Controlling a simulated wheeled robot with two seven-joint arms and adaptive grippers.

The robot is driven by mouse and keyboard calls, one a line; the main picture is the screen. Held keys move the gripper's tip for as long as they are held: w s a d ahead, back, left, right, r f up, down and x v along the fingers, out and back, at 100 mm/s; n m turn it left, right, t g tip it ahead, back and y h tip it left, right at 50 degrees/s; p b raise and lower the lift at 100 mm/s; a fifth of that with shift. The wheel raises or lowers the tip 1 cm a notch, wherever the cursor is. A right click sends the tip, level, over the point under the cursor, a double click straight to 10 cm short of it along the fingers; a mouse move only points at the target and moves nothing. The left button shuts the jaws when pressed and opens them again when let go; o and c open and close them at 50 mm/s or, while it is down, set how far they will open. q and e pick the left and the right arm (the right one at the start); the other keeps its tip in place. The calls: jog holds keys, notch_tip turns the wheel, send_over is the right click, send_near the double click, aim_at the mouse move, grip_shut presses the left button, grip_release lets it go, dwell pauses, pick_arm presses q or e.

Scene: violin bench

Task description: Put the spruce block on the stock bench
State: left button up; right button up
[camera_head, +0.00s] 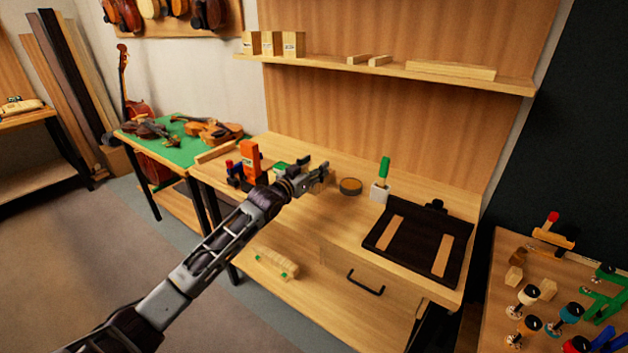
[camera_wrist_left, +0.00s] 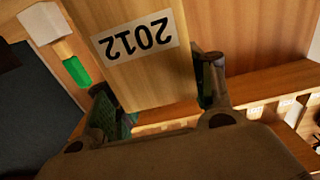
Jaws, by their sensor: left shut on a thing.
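My left gripper (camera_head: 318,177) is over the middle workbench (camera_head: 310,152), left of a dark round tin. In the left wrist view its fingers (camera_wrist_left: 160,95) stand on either side of a pale wooden block (camera_wrist_left: 140,60), shut on it. The block has a white label reading 2012, upside down in that view. In the head view the block is mostly hidden by the gripper or blends with the bench top. Which bench is the stock bench cannot be told from any marking. My right gripper is out of view.
An orange box (camera_head: 250,160) stands left. A wall shelf (camera_head: 400,70) holds labelled blocks. A green-topped table (camera_head: 180,150) bears violins.

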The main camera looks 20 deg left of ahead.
aim_at(315, 190)
pick_arm(q)
notch_tip(315, 190, down, 3)
jog(key=shift+f, duration=0.65)
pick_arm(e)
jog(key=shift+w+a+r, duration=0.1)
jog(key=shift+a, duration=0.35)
pick_arm(q)
jog(key=shift+f, duration=0.1)
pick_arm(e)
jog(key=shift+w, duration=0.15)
pick_arm(q)
jog(key=o, duration=1.1)
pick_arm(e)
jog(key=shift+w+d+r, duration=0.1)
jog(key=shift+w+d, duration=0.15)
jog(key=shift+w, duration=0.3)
